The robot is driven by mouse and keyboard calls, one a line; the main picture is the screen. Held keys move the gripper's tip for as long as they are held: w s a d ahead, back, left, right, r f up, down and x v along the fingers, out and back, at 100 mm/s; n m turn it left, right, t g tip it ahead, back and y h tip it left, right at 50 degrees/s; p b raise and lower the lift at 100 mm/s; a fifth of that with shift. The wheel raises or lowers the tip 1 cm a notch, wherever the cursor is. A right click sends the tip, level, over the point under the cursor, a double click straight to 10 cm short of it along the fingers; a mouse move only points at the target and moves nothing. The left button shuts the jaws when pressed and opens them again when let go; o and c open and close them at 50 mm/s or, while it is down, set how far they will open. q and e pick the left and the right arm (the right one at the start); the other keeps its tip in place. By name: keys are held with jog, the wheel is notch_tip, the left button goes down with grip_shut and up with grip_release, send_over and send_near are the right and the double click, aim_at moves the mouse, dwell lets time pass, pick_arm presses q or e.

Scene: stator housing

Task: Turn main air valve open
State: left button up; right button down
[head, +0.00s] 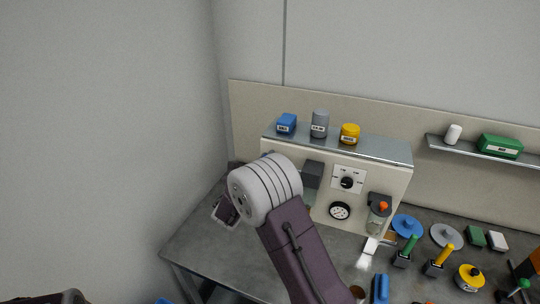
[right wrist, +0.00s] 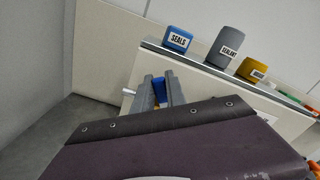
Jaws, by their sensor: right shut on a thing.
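In the right wrist view my right gripper (right wrist: 160,90) is shut on a blue handle (right wrist: 158,90) at the front of the pale panel. I take this to be the main air valve's handle. The two grey fingers lie on either side of it, and most of it is hidden between them. A short white stub shows left of the fingers. In the head view my right wrist covers the handle and fingertips at the left part of the panel (head: 392,190). How far the handle is turned cannot be seen. My left gripper is not in view.
The panel carries a black selector knob (head: 347,183), a gauge (head: 340,211) and an orange-topped unit (head: 379,216). A blue box (head: 286,124), grey canister (head: 319,124) and yellow canister (head: 349,134) stand on top. Coloured parts and tools crowd the bench at right.

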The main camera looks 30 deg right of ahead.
jog(key=n, duration=0.1)
jog(key=n+p, duration=0.1)
jog(key=n, duration=0.1)
jog(key=shift+w+a+f, duration=0.25)
jog(key=shift+w+a, duration=0.05)
jog(key=shift+w, duration=0.1)
jog(key=shift+w+a+f+n+p, duration=0.15)
jog(key=shift+f+n+p, duration=0.45)
jog(key=shift+n, duration=0.75)
jog(key=shift+w+a+f+n+p, duration=0.1)
jog(key=shift+f+n+p, duration=0.5)
jog(key=shift+n, duration=0.8)
jog(key=shift+w+a+f+n+p, duration=0.15)
jog(key=shift+f+n+p, duration=0.45)
jog(key=shift+n, duration=0.75)
jog(key=c, duration=1.4)
grip_release()
jog(key=shift+o, duration=0.2)
jog(key=b+v, duration=0.3)
jog(key=v, duration=0.6)
